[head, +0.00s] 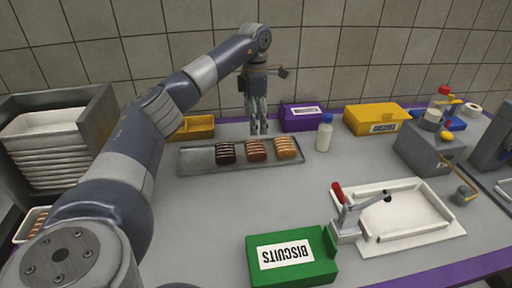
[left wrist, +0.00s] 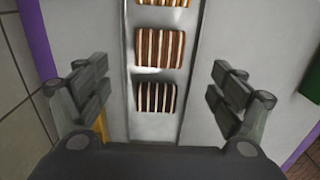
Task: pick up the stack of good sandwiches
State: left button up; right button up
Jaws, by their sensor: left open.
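Three striped sandwich stacks stand in a row on a long grey metal tray (head: 196,160): a dark brown stack (head: 225,153), a reddish-brown stack (head: 256,150) and a tan stack (head: 286,148). I cannot tell which is the stack of good sandwiches. My left gripper (head: 259,129) points down near the tray's back edge, behind the stacks, touching none. In the left wrist view it is open and empty (left wrist: 155,88), with the dark stack (left wrist: 156,97) between its spread fingers in the picture, the reddish-brown stack (left wrist: 159,48) beyond, and the tan stack (left wrist: 164,3) cut by the top edge.
Behind the tray are a yellow bin (head: 192,128), a purple box (head: 301,117) and a yellow box (head: 374,118). A green biscuits box (head: 308,256) and a white press tray (head: 405,212) are in front. Table between is clear.

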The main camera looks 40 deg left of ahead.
aim_at(254, 146)
pick_arm(q)
jog(key=f, duration=0.3)
jog(key=shift+s+d+f, duration=0.1)
jog(key=shift+s+f, duration=0.1)
jog(key=shift+f, duration=0.6)
jog(key=f, duration=0.1)
jog(key=f+p, duration=0.1)
jog(key=f, duration=0.3)
jog(key=shift+a, duration=0.25)
jog(key=shift+f, duration=0.45)
pick_arm(e)
jog(key=shift+s+r, duration=0.55)
jog(key=shift+s, duration=0.35)
pick_arm(q)
jog(key=c, duration=1.1)
jog(key=shift+c, duration=0.2)
pick_arm(e)
jog(key=shift+s+d, duration=0.3)
jog(key=shift+d, duration=0.3)
